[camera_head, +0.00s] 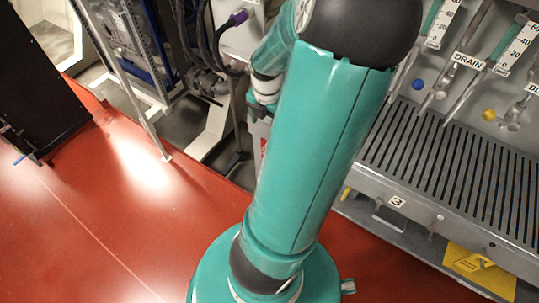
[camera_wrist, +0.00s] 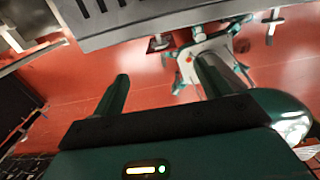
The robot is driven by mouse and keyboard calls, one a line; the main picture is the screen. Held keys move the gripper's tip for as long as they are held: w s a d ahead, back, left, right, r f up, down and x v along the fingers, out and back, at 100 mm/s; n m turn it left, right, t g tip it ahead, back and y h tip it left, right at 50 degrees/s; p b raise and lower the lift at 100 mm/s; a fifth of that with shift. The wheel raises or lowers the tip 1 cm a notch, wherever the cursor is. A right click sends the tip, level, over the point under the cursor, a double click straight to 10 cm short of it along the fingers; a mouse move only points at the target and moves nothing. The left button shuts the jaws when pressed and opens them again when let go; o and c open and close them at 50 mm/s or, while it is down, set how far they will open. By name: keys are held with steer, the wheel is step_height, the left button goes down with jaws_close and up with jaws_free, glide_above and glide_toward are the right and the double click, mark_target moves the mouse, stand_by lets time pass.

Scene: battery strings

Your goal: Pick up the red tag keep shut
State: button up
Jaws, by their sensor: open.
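I cannot make out the red "keep shut" tag for certain in either view. A small red patch (camera_head: 263,148) shows at the edge of my arm in the head view, mostly hidden and too small to identify. My gripper (camera_wrist: 165,72) shows in the wrist view with its two dark green fingers spread apart and nothing between them. Beyond the fingers are red floor and part of my own body.
A grey slotted drain bench (camera_head: 465,180) with labelled pipes stands at the right. A yellow tag (camera_head: 480,270) lies on its lower shelf. A blue rack (camera_head: 140,45) and dark hoses are at the back left.

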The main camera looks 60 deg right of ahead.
steer(key=shift+s+d+f, duration=0.15)
steer(key=shift+f, duration=0.1)
steer(key=f, duration=0.7)
steer(key=shift+w+f, duration=0.1)
steer(key=shift+w, duration=0.1)
steer(key=shift+s+f, duration=0.1)
steer(key=shift+f, duration=3.05)
steer(key=shift+c, duration=0.5)
steer(key=c, duration=0.9)
